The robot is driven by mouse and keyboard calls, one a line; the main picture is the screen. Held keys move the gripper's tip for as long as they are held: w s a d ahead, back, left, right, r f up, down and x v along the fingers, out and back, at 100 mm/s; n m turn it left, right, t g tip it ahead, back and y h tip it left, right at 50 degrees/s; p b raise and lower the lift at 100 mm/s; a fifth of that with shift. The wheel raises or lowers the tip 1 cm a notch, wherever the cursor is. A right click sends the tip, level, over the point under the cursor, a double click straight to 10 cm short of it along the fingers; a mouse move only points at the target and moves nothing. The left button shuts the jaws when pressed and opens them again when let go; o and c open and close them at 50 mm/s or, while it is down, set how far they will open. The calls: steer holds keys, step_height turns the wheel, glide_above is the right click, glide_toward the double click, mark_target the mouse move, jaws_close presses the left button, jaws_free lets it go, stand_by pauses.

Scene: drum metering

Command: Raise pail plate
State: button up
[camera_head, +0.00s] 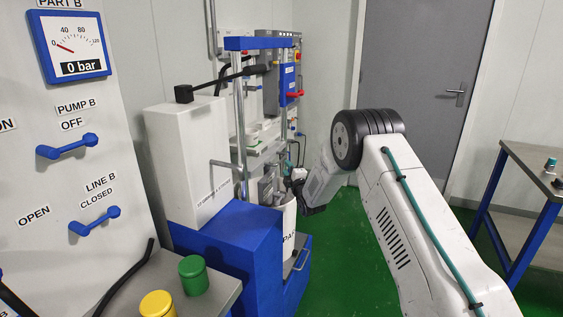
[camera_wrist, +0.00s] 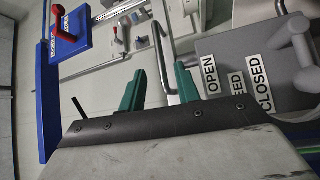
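In the head view a white pail (camera_head: 288,232) with dark lettering stands in a blue press frame with upright metal posts. My gripper (camera_head: 294,182) is above or beside the pail's rim, partly hidden by its own wrist. In the wrist view my gripper's green fingers (camera_wrist: 158,90) stand apart with nothing clamped between them. A bent metal bar (camera_wrist: 161,45) shows in the gap between them; I cannot tell whether it touches either finger. A blue panel with a red lever (camera_head: 293,95) is on the frame; a similar one shows in the wrist view (camera_wrist: 68,24). The pail plate cannot be made out clearly.
A grey block (camera_wrist: 262,70) labelled OPEN, FEED and CLOSED is close right of the fingers in the wrist view. A control panel (camera_head: 65,180) with blue levers stands left. A blue-legged table (camera_head: 535,180) stands right. Green floor is clear between.

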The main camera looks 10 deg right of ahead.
mark_target(281, 160)
steer(key=w, duration=0.5)
steer(key=w+a+r, duration=0.1)
steer(key=w, duration=0.1)
steer(key=shift+w+a, duration=0.1)
steer(key=shift+w, duration=0.05)
jaws_close()
